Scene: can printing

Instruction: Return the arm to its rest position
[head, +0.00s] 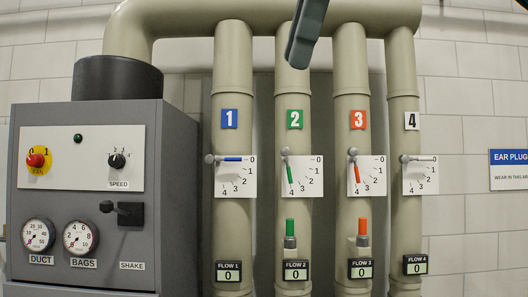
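Part of my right gripper (305,36) shows as a dark grey shape at the top middle, in front of the pipes. I cannot tell whether its fingers are apart, and I see nothing held in it. My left gripper is not in view. Behind are four upright beige pipes with dial levers. The blue lever (233,159) and the white lever (421,159) lie level, towards 0. The green lever (290,175) and the orange lever (356,172) hang steeply down.
A grey machine cabinet (172,190) stands at the left with a red knob (36,160), a speed knob (117,160), a black shake lever (122,209) and two gauges. Green (290,228) and orange (363,228) capped fittings sit low on the middle pipes. An ear plug sign (509,169) hangs at right.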

